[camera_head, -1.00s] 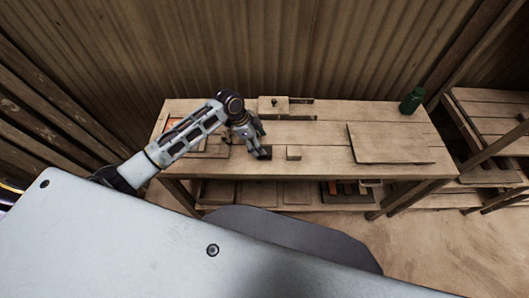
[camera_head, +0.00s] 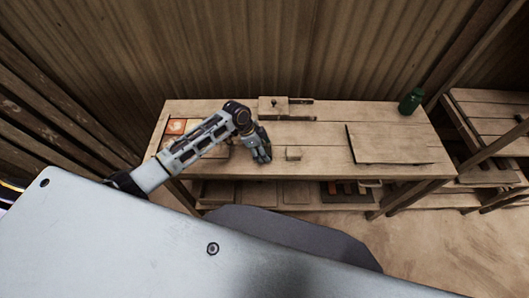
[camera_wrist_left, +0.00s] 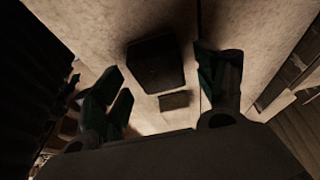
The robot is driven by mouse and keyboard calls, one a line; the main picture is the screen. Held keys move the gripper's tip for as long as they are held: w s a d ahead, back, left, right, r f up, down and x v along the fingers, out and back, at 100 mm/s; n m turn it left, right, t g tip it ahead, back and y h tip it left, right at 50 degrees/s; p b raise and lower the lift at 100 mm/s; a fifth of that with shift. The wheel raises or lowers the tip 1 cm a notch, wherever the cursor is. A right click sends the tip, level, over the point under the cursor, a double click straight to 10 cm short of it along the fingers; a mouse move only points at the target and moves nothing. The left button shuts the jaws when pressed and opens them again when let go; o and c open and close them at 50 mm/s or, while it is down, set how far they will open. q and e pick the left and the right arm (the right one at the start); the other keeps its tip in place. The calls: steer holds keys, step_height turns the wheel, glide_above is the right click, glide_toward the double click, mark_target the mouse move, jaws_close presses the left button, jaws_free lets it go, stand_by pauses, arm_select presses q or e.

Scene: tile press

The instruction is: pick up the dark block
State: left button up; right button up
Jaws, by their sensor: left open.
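In the left wrist view a dark block (camera_wrist_left: 155,62) lies on the wooden table, framed between the spread fingers of my left gripper (camera_wrist_left: 163,66). No contact shows there. In the head view my left gripper (camera_head: 262,157) points down low over the table near its front edge, and the dark block cannot be made out behind it. A small pale wooden block (camera_head: 293,153) lies just to the right of the gripper. My right gripper is not in view.
The wooden table (camera_head: 320,132) also bears a flat board (camera_head: 390,146) at right, a green bottle (camera_head: 411,101) at the back right, a wooden fixture with a knob (camera_head: 273,107) at the back, and an orange tile (camera_head: 177,126) at left. Shelving stands to the right.

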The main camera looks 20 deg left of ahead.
arm_select(q)
steer(key=shift+x, duration=0.8)
steer(key=c, duration=1.1)
